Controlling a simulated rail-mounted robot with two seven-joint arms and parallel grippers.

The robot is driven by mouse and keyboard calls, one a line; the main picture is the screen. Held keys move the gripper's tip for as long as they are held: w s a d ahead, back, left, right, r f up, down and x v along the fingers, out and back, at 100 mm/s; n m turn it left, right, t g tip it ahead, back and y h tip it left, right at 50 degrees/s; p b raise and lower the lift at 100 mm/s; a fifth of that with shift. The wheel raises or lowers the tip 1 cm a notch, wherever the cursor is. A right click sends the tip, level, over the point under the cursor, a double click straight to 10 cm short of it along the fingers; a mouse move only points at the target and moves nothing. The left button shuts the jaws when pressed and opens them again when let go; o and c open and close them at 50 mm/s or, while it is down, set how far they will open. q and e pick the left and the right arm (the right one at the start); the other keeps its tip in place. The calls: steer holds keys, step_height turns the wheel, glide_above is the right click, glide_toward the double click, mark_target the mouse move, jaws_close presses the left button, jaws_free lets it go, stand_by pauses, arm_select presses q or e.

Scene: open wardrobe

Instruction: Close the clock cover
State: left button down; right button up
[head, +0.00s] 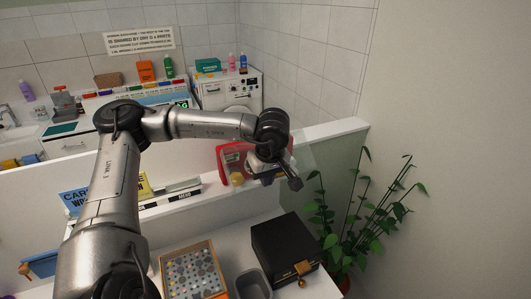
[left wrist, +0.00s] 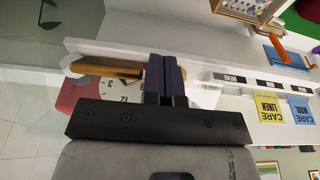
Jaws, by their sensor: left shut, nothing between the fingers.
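The clock (head: 229,153) has a red frame and stands on the white ledge, partly hidden behind my left gripper (head: 293,182). In the left wrist view its white face with black numerals (left wrist: 122,90) shows beside and behind the fingers, and red frame shows at the left. A clear pane, apparently the clock cover (head: 304,148), stands out to the right of the clock, swung open. My left gripper also shows in the left wrist view (left wrist: 166,60); its dark fingers are together and empty, in front of the clock. Contact with the cover cannot be told. My right gripper is not in view.
A yellow-brown rod (left wrist: 105,69) lies near the clock face. Below the ledge are a black box (head: 285,245), a grey bin (head: 253,285) and a patterned tray (head: 219,258). A leafy plant (head: 365,220) stands right. Care signs (head: 75,201) stand left along the ledge.

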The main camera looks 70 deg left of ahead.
arm_select(q)
steer(key=a+f+y+b, duration=0.4)
steer(key=a+f+b, duration=0.2)
steer(key=f+b, duration=0.5)
steer(key=shift+s+f+g+y+b, duration=0.3)
steer(key=shift+f+y+b, duration=0.1)
steer(key=shift+b, duration=0.25)
steer(key=shift+r, duration=0.15)
steer(key=w+d+b, duration=0.1)
steer(key=d, duration=1.3)
steer(key=shift+w+f, duration=0.25)
steer(key=shift+w, duration=0.05)
steer(key=shift+d, duration=0.1)
